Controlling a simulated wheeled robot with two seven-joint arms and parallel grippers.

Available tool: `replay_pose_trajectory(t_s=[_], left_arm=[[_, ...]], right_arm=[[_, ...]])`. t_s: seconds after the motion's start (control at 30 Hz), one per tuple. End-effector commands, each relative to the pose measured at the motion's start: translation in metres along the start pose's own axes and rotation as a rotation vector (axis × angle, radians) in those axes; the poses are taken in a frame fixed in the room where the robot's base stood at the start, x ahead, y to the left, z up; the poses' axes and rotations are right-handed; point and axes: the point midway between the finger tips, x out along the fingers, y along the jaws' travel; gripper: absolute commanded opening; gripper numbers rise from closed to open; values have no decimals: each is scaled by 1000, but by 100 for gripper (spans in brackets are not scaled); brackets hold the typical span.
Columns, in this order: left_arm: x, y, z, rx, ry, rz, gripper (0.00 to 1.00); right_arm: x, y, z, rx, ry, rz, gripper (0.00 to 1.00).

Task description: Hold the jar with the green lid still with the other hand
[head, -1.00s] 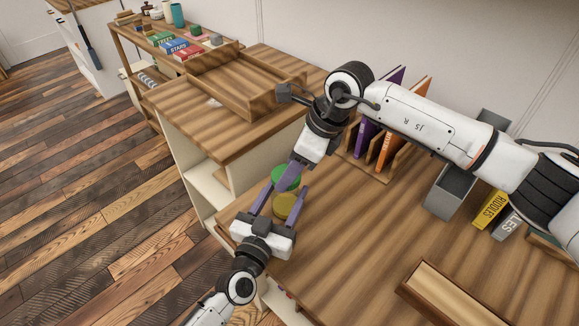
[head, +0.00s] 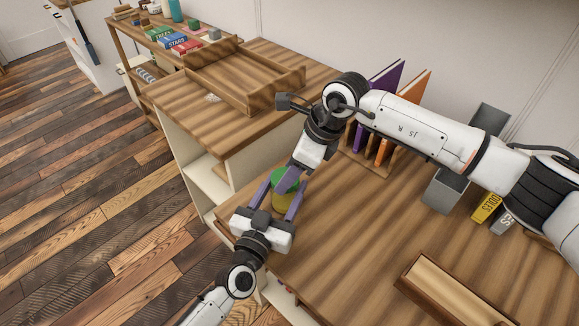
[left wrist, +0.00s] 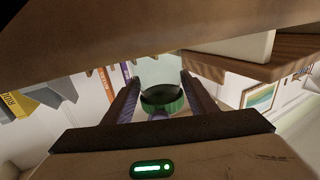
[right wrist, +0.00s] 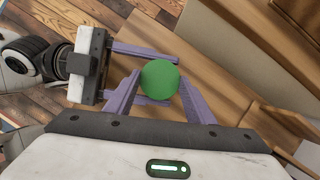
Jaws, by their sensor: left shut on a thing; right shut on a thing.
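My left gripper (head: 284,190) is shut on the jar body from the front, a finger on each side. My right gripper (head: 289,181) reaches from above and is shut on the lid. The round lid shows between its fingers in the right wrist view (right wrist: 160,80). In the left wrist view the green lid (left wrist: 165,106) shows between the left fingers.
Behind the right arm, a rack holds a purple book (head: 388,78) and an orange book (head: 410,100). A grey bookend (head: 447,188) and a yellow book (head: 487,207) stand right. A wooden tray (head: 225,75) lies at the back left. The middle worktop is clear.

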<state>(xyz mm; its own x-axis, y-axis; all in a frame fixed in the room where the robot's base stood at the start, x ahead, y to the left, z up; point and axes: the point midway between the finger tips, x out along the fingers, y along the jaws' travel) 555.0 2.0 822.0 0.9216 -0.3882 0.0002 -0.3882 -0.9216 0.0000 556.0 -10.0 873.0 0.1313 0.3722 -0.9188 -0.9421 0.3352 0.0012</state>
Motion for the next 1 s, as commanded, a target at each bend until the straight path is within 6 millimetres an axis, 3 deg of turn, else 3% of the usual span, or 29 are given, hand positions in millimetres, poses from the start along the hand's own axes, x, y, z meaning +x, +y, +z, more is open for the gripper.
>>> replay_pose_trajectory(t_s=[1.0], left_arm=[[0, 0, 0, 1, -1, 0, 12]], right_arm=[[10, 0, -4, 0, 0, 1, 29]])
